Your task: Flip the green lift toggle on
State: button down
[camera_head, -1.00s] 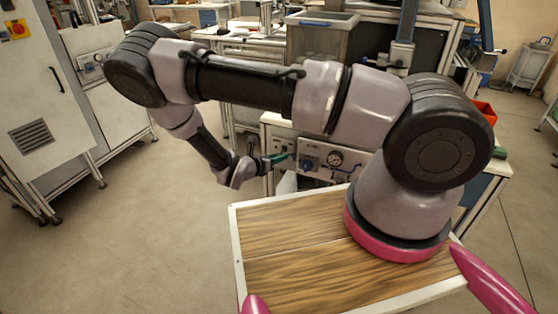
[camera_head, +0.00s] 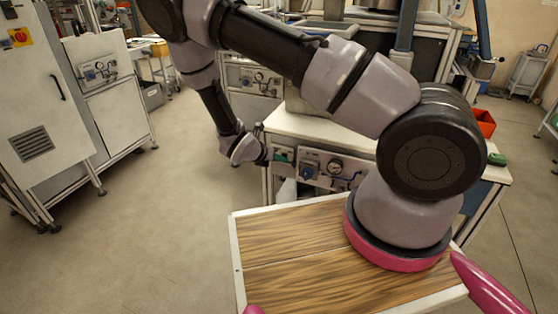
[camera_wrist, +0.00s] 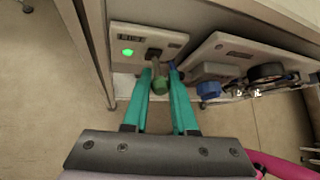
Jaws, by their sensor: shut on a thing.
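The green lift toggle (camera_wrist: 160,86) is a short lever with a green tip on a small pale panel (camera_wrist: 178,42). In the wrist view its tip lies between the two teal fingers of my gripper (camera_wrist: 161,70), which is shut on it. The lever points toward the bottom of the picture. A green lamp (camera_wrist: 127,52) on the same panel is lit. In the head view my gripper's wrist (camera_head: 245,150) is at the left front corner of the bench, and the toggle is too small to make out.
Right beside the toggle panel is another panel with a blue knob (camera_wrist: 208,90) and a round gauge (camera_wrist: 267,72). The bench top (camera_head: 320,128) is just above. A grey cabinet (camera_head: 40,110) stands at the left, with open floor (camera_head: 150,220) between.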

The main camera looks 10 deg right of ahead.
jog(key=c, duration=0.7)
grip_release()
jog(key=shift+r, duration=0.1)
jog(key=v, duration=1)
jog(key=shift+s+a+r, duration=0.2)
jog(key=shift+r, duration=0.1)
